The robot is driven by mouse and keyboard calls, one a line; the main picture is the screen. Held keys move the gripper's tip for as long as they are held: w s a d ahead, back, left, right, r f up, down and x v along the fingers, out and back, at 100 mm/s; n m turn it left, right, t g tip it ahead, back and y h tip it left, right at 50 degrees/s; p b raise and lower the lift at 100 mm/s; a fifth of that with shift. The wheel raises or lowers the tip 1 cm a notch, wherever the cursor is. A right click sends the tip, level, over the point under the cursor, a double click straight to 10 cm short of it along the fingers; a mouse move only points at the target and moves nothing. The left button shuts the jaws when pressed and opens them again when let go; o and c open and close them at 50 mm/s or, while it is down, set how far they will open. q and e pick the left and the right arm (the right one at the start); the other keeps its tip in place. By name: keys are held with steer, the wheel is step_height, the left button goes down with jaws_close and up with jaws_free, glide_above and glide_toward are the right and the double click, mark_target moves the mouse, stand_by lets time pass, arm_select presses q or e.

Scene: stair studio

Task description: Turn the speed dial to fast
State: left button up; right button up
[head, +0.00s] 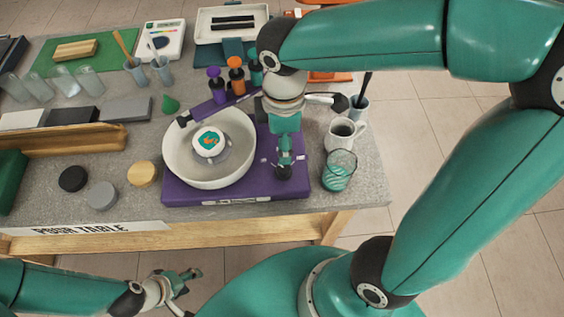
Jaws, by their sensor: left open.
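The purple spin machine (230,194) stands at the table's front edge, with a white bowl (181,170) on its left part. In the bowl is a white round piece with teal and orange paint (208,142). My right gripper (284,172) points down over the right part of the machine, between small white marks on its top. The speed dial cannot be made out; my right gripper may cover it. Whether that gripper touches anything, or is open or shut, I cannot tell. My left gripper (187,281) is open and empty, low in front of the table.
A white mug (341,137) and a teal-striped glass (339,171) stand close right of the machine. Bottles with purple and orange tops (236,75) stand behind the bowl. Round pucks (102,195) lie to the left. Clear cups (64,83) stand farther back.

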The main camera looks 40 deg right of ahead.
mark_target(283, 168)
step_height(283, 168, down, 10)
steer(key=shift+s+r+b, duration=0.1)
steer(key=shift+b, duration=0.3)
jaws_close()
